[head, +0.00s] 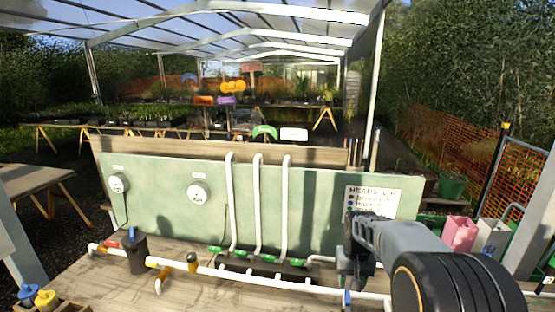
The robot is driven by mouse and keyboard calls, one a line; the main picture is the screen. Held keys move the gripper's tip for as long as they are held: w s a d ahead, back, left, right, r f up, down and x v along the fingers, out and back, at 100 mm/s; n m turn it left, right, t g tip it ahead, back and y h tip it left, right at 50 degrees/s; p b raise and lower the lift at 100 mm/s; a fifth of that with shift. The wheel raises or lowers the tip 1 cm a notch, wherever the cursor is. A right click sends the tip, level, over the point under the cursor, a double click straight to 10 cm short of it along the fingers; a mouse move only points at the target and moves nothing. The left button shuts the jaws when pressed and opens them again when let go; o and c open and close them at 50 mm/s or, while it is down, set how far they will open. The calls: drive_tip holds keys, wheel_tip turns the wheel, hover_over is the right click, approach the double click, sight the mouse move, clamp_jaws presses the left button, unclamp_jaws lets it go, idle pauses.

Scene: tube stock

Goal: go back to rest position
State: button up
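My arm reaches in from the lower right in the head view. My gripper (352,278) is at its left end, dark and seen from behind and the side, above the right part of the wooden bench (215,297). Its fingertips are hard to make out against the white pipe and a small blue part (347,299) just below. I cannot tell whether the gripper is open or shut, whether it touches the pipe, or whether it holds anything.
A white pipe (235,275) runs along the bench, with three uprights and green valves (255,257) before a green panel (325,205). A black container (135,255) stands left. A notice (372,200) is close behind my gripper. Pink (460,232) and grey (492,238) containers stand right.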

drive_tip(key=s+a+r+t+b, duration=0.1)
drive_tip(key=s+a+r+t, duration=0.1)
drive_tip(key=s, duration=0.7)
drive_tip(key=s+a+r+n+t+b, duration=0.1)
drive_tip(key=s+r+t, duration=0.2)
drive_tip(key=s, duration=0.6)
drive_tip(key=shift+s+a+b, duration=0.2)
drive_tip(key=shift+a+b, duration=0.15)
drive_tip(key=shift+a, duration=0.05)
drive_tip(key=shift+r, duration=0.1)
